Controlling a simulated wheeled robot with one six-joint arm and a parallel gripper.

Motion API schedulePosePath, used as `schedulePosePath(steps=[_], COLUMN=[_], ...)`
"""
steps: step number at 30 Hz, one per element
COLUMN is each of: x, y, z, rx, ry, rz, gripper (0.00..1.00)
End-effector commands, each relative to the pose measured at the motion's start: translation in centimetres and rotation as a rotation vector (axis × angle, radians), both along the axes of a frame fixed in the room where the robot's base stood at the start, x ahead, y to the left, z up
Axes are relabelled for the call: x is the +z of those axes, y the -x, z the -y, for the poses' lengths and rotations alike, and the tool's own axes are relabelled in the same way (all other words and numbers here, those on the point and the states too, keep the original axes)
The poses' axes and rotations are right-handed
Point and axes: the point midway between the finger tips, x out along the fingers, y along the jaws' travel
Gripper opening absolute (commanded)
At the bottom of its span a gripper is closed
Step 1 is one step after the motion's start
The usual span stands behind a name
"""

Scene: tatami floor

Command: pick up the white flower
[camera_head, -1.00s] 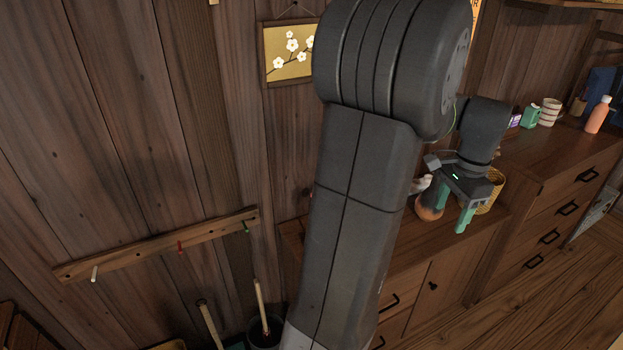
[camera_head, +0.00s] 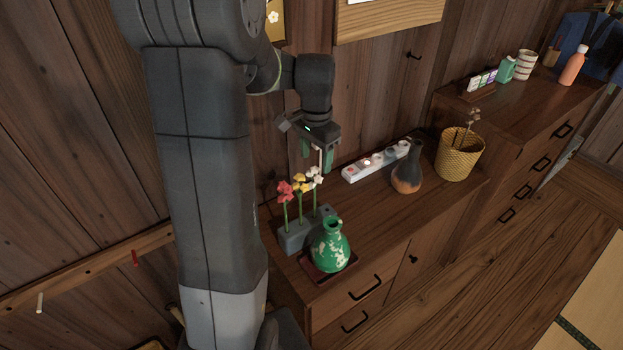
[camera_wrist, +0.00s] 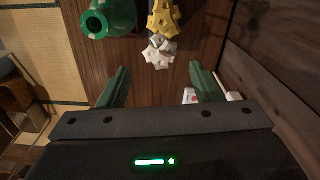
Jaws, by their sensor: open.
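The white flower (camera_head: 316,175) stands at the right end of a row with a yellow flower (camera_head: 299,184) and a red flower (camera_head: 284,190), their green stems in a grey block (camera_head: 296,235) on the cabinet. My gripper (camera_head: 318,158) is open with green fingers, close above and behind the white flower. In the wrist view, the white flower (camera_wrist: 159,54) lies just ahead of the gap between my fingertips (camera_wrist: 160,78), with the yellow flower (camera_wrist: 164,17) beyond it. Nothing is held. The white flower's stem is hidden in the wrist view.
A green mottled vase (camera_head: 331,248) stands on a dark tray in front of the block. A white strip (camera_head: 372,163), a dark vase (camera_head: 407,172) and a woven basket (camera_head: 459,154) are to the right. The wooden wall is close behind.

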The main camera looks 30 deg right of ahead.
Motion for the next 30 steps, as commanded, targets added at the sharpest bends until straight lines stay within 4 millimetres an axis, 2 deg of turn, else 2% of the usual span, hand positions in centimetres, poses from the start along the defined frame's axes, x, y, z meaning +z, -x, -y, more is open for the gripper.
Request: schedulePosePath(steps=[3,10,18,27,28,30], x=[-1.5,-3.0,-6.7,-7.3,-7.3,-7.3], y=[0.0,0.0,-0.1,-0.1,-0.1,-0.1], z=[0.0,-0.1,-0.2,-0.1,-0.1,-0.1], rx=[0.0,0.0,0.0,0.0,0.0,0.0], ry=[-0.001,-0.002,-0.002,0.001,0.001,0.001], rz=[-0.001,-0.001,-0.001,0.001,0.001,0.001], gripper=[0.59,0.59,0.59,0.59,0.57,0.43])
